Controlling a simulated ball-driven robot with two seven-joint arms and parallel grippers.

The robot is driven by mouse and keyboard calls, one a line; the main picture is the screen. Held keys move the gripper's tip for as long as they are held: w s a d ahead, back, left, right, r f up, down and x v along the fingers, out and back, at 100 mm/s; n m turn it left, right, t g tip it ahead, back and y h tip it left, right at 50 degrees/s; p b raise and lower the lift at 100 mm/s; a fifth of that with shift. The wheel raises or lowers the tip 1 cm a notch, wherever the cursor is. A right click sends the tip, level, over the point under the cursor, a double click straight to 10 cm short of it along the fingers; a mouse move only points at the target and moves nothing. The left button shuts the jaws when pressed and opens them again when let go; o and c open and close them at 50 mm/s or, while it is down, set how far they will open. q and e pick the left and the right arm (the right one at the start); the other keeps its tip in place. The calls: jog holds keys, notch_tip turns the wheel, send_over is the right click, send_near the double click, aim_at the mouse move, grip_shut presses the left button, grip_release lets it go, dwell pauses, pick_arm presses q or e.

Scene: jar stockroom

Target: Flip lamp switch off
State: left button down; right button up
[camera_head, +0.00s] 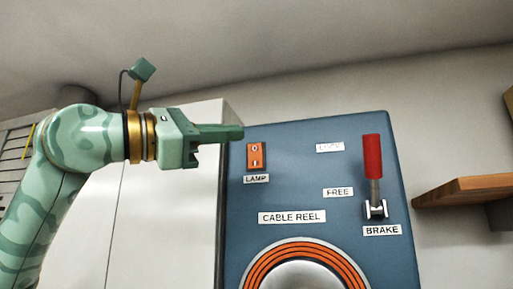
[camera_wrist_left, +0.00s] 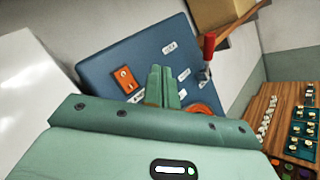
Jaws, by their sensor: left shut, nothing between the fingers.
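The lamp switch (camera_head: 256,155) is an orange rocker marked O above and I below, with a LAMP label (camera_head: 256,179) under it. It sits at the upper left of a blue panel (camera_head: 300,190). My left gripper (camera_head: 240,132) is shut and empty, its fingertips just above and left of the switch in the head view. I cannot tell whether they touch the panel. In the left wrist view the switch (camera_wrist_left: 126,80) lies to the left of the shut fingers (camera_wrist_left: 162,72). Which side of the rocker is pressed in is too small to tell. My right gripper is not in view.
The panel also carries a red-handled brake lever (camera_head: 373,160), standing up, and an orange cable reel (camera_head: 300,265) below. A wooden shelf (camera_head: 465,190) juts out at the right. A white cabinet (camera_head: 170,210) stands left of the panel.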

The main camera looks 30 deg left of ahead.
aim_at(255, 156)
pick_arm(q)
jog(key=shift+w+a+r+p, duration=0.2)
jog(key=shift+w+a+p, duration=0.25)
jog(key=shift+w, duration=0.95)
jog(key=shift+w+a+r+p, duration=0.25)
jog(key=shift+w+p, duration=0.35)
jog(key=shift+w, duration=0.75)
jog(key=shift+w+a+r+p, duration=0.15)
jog(key=shift+w+a+p, duration=0.3)
jog(key=shift+w, duration=0.95)
jog(key=shift+d, duration=0.1)
jog(key=shift+w+p, duration=0.35)
jog(key=shift+w, duration=0.05)
jog(key=shift+w+a+r, duration=0.1)
jog(key=shift+w+a, duration=0.1)
jog(key=shift+w, duration=0.15)
